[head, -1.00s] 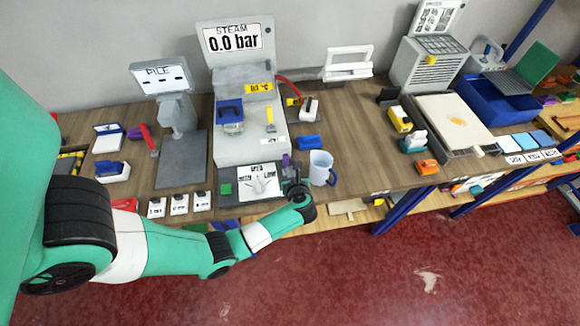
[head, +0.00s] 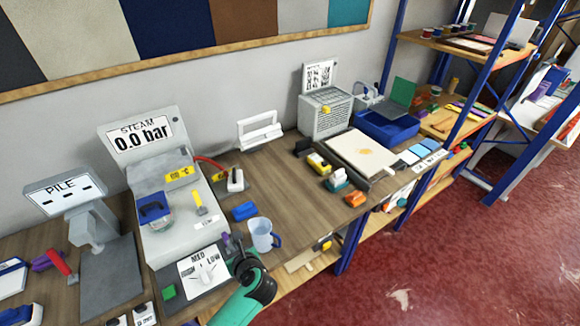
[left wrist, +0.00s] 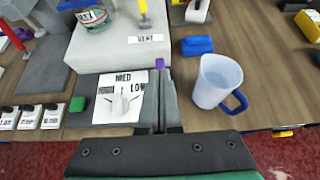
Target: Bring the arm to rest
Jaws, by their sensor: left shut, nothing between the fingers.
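My left gripper (head: 243,264) is shut and empty. It is over the front of the bench, between the dial plate (head: 203,272) and the pale blue mug (head: 262,236). In the left wrist view its closed fingers (left wrist: 160,80) point away over the bench, with the white dial (left wrist: 123,103) to their left and the mug (left wrist: 216,82) to their right. A small purple thing (left wrist: 159,63) shows just beyond the fingertips; I cannot tell whether they touch it. Most of my left arm is out of the head view. My right gripper is not in view.
The steam unit (head: 150,150) reads 0.0 bar. The pile gauge (head: 66,196) stands left of it. A blue block (head: 244,211) lies behind the mug. A blue bin (head: 388,126) and blue-post shelving (head: 390,50) are farther right. Red floor (head: 400,260) is open in front.

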